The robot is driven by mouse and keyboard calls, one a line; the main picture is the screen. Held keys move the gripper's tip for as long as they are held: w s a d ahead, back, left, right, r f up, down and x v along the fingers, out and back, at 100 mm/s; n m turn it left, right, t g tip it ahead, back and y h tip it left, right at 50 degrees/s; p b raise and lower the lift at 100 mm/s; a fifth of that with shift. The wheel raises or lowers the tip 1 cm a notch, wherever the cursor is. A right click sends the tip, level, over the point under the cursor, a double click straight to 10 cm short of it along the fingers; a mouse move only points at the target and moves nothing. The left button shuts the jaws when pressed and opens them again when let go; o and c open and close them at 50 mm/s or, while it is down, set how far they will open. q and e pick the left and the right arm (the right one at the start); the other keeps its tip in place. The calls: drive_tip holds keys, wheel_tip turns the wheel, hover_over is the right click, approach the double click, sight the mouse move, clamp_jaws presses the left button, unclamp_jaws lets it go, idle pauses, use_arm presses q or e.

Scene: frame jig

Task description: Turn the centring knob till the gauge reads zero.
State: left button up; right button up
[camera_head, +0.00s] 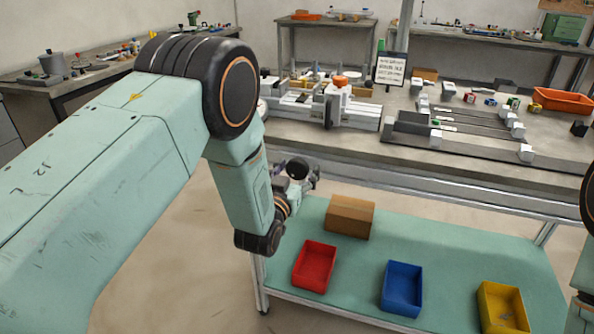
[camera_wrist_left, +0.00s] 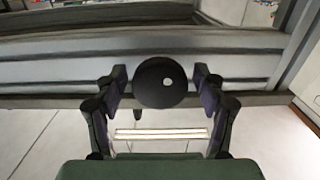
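A round black knob (camera_wrist_left: 160,82) with a white dot right of its centre shows in the left wrist view, in front of the grey bench edge. In the head view a black round part (camera_head: 297,167) below the bench front looks like the same knob. My left gripper (camera_wrist_left: 162,88) is open. Its fingers stand on either side of the knob, with a visible gap on each side. It also shows in the head view (camera_head: 301,180), partly hidden by my arm. I cannot make out a gauge or its reading. My right gripper is outside both views.
The bench holds a grey-white fixture (camera_head: 340,108), a lettered sign (camera_head: 390,69), dark rails (camera_head: 455,130) and an orange tray (camera_head: 562,100). On the green lower table are a cardboard box (camera_head: 350,216) and red (camera_head: 314,266), blue (camera_head: 402,289) and yellow (camera_head: 503,307) bins.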

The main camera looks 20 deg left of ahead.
use_arm(q)
drive_tip(key=c, duration=1)
drive_tip(key=n+p, duration=0.1)
drive_tip(key=n, duration=0.2)
drive_tip(key=shift+n, duration=0.4)
drive_tip(key=shift+d+n+p, duration=0.1)
drive_tip(key=shift+n+p, duration=0.7)
drive_tip(key=shift+n, duration=1.2)
drive_tip(key=o, duration=1.1)
drive_tip(key=shift+o, duration=0.2)
